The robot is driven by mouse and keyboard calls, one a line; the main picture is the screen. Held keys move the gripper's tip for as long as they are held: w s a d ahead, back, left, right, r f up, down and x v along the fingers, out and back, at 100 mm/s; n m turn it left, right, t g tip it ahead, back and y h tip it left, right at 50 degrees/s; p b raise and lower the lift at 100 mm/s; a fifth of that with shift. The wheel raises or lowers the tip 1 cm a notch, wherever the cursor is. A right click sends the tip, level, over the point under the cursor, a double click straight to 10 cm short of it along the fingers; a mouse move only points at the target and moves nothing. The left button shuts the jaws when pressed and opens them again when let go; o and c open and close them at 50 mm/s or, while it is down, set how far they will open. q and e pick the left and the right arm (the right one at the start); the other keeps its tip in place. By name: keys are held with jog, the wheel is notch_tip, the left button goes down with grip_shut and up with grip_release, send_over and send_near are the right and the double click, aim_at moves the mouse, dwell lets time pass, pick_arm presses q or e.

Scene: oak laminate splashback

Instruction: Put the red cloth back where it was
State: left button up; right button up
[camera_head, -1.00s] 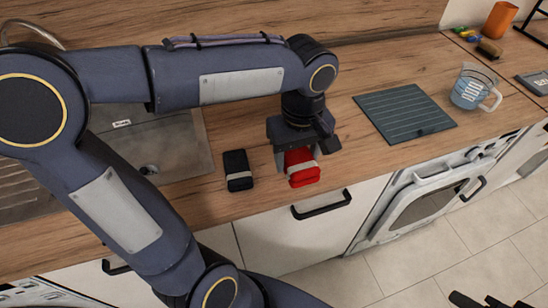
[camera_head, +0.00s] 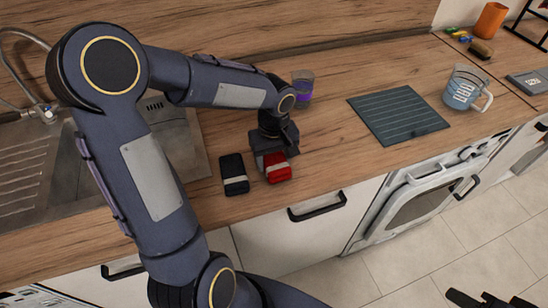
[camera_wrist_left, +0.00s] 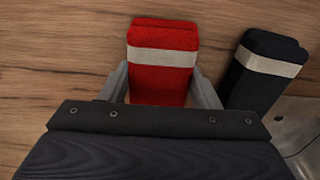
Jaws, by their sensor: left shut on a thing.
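The red cloth (camera_head: 279,175) is a folded bundle with a pale band, near the front edge of the wooden counter. It also shows in the left wrist view (camera_wrist_left: 162,80). My left gripper (camera_head: 271,160) points down from behind it and is shut on it, one finger on each side in the left wrist view (camera_wrist_left: 163,88). I cannot tell whether the cloth touches the counter. A similar black cloth (camera_head: 233,172) with a pale band lies just left of it, with a small gap. A dark part at the lower right, likely my right gripper (camera_head: 490,301), is cut off by the frame.
The sink (camera_head: 165,130) is left of the cloths. A glass with purple contents (camera_head: 302,88) stands behind my left gripper. A dark grooved board (camera_head: 398,115) and a measuring jug (camera_head: 465,90) are to the right. Bare counter (camera_head: 330,150) lies between gripper and board.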

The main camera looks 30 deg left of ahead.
aim_at(274, 158)
pick_arm(q)
jog(key=shift+f, duration=0.15)
jog(key=o, duration=1)
jog(key=shift+o, duration=0.2)
notch_tip(274, 158, up, 12)
jog(key=s+d+f+m+t+h, duration=0.1)
jog(key=s+m, duration=0.3)
jog(key=s, duration=0.4)
jog(key=s+d+f+m+t+h, duration=0.1)
jog(key=s+d+m+t+h, duration=0.1)
jog(key=s, duration=0.7)
jog(key=d+m+t, duration=0.1)
jog(key=m+t, duration=0.1)
jog(key=shift+t+h, duration=0.3)
jog(key=shift+h, duration=0.1)
